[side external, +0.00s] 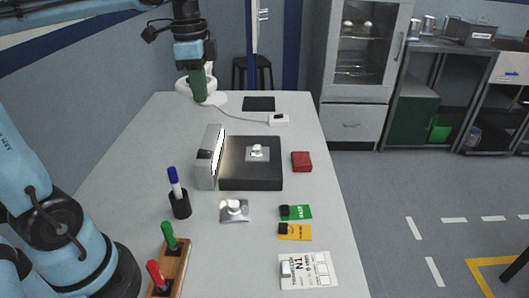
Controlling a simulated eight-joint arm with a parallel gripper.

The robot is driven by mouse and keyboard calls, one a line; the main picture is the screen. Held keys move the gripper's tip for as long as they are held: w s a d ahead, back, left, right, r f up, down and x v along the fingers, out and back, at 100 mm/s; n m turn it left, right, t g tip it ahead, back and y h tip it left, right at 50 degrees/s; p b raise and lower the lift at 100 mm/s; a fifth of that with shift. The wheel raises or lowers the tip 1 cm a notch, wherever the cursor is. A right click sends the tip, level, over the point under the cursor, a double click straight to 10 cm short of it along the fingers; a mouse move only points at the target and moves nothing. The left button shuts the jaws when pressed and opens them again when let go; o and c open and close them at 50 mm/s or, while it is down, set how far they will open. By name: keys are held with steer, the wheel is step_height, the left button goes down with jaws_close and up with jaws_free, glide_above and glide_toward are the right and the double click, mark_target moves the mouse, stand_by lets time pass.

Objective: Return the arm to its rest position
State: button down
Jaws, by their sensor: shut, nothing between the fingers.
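My gripper (200,96) shows at the upper left, pointing down from the arm above the far left part of the table. Its green fingers are shut with nothing between them. It is in front of a white round-based device (218,99) in the picture. A black block (262,178) with a metal plate and part (257,152) on it stands mid-table, apart from my gripper. A similar metal plate with a light part (235,210) lies nearer the camera.
A bright upright panel (209,158) stands left of the black block, a red block (301,161) right. A pen cup (181,204), a wooden marker holder (176,264), green and yellow cards (297,232) and a printed sheet (315,270) are nearer. The table's left middle is clear.

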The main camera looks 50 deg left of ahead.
steer(key=s+d+f+n+t, duration=0.4)
steer(key=d+f+n+t, duration=0.2)
steer(key=d+f+n, duration=0.2)
steer(key=shift+s+d+f, duration=0.2)
steer(key=shift+d+f, duration=0.2)
steer(key=shift+d, duration=0.3)
steer(key=c, duration=1.7)
jaws_free()
steer(key=shift+d+f+n+t, duration=0.15)
steer(key=shift+n+t, duration=0.15)
steer(key=shift+o, duration=1.1)
steer(key=o, duration=0.5)
steer(key=w+a+r+m+g, duration=0.2)
steer(key=shift+a+r+m+y, duration=0.3)
steer(key=shift+a+r, duration=0.1)
step_height(320, 180, up, 4)
steer(key=m+g, duration=0.5)
steer(key=m, duration=0.1)
glide_above(211, 152)
step_height(211, 152, down, 12)
steer(key=shift+d+f, duration=0.1)
steer(key=shift+f, duration=0.05)
